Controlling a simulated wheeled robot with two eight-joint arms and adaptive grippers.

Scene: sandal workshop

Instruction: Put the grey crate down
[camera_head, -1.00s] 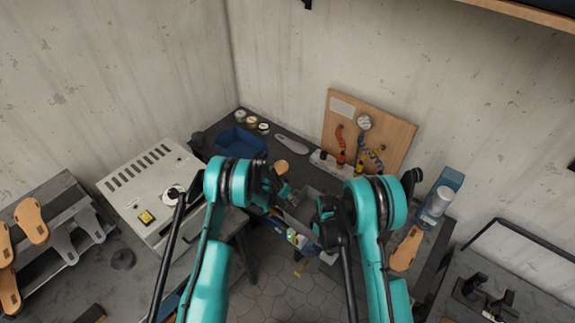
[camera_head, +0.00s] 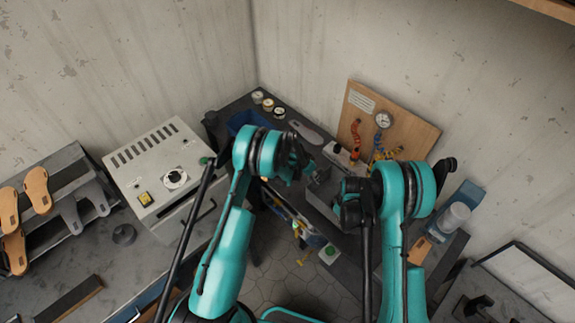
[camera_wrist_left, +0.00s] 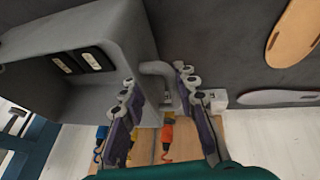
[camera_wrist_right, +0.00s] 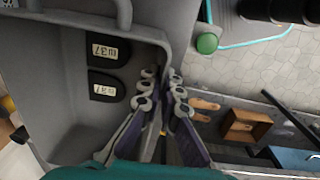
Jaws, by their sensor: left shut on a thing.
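The grey crate (camera_head: 322,197) is between my two grippers, over the dark bench at the back; I cannot tell whether it touches the bench. In the left wrist view the crate (camera_wrist_left: 100,40) fills the upper left, and my left gripper (camera_wrist_left: 157,85) is shut on its bar handle (camera_wrist_left: 158,70). In the right wrist view the crate (camera_wrist_right: 60,60) is at left, with dark pieces labelled 37 (camera_wrist_right: 108,50) inside. My right gripper (camera_wrist_right: 163,82) has its fingers close together at the crate's near rim and looks shut on it. In the head view my arms partly hide the crate.
The dark bench (camera_head: 225,125) holds a blue bin (camera_head: 243,121), small jars (camera_head: 267,103), a pale sole (camera_head: 306,132) and a gauge board (camera_head: 390,122). A grey machine (camera_head: 160,170) stands left of my left arm.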

